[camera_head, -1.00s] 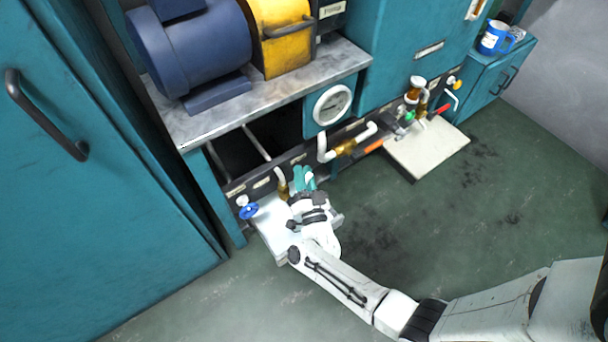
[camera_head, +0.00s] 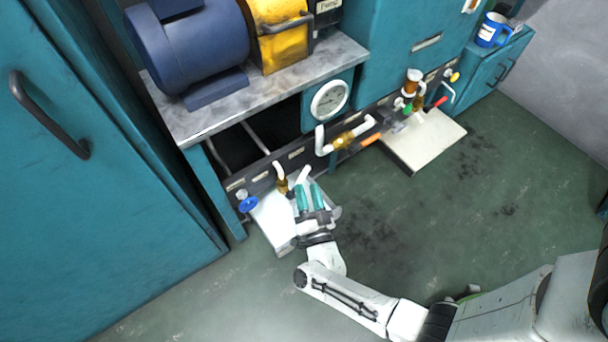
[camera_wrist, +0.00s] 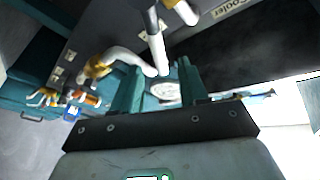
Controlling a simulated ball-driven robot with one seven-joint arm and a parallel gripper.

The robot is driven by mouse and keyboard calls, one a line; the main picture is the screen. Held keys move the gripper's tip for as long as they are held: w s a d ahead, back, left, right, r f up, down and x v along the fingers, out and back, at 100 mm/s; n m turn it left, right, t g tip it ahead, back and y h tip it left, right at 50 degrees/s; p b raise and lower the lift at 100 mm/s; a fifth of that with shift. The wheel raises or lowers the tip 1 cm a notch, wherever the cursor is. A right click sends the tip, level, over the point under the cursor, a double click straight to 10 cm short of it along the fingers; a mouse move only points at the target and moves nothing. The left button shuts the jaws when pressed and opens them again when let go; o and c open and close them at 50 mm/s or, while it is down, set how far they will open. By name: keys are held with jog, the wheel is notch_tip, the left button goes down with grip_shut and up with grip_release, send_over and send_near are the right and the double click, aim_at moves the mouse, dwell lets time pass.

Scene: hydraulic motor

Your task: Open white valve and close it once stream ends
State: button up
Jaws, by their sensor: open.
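The white valve handle (camera_head: 304,174) is a slim white lever at the low pipe panel, just beyond my gripper's fingertips in the head view. In the wrist view the white lever (camera_wrist: 155,45) reaches down toward the gap between the fingers. My gripper (camera_head: 308,187) is open, with two teal fingers pointing at the panel; it also shows in the wrist view (camera_wrist: 158,78). Nothing is clearly held, and whether a finger touches the lever cannot be told. A brass fitting with a white pipe (camera_head: 281,180) stands just left of the fingers. No stream can be made out.
A white tray (camera_head: 270,222) lies under the gripper, and a blue valve knob (camera_head: 248,204) is to its left. A bent white pipe (camera_head: 320,142) and a gauge (camera_head: 330,99) are above right. Another pale tray (camera_head: 425,140) juts out at right. Floor at right is clear.

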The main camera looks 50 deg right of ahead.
jog(key=shift+v, duration=1.8)
dwell(6.2)
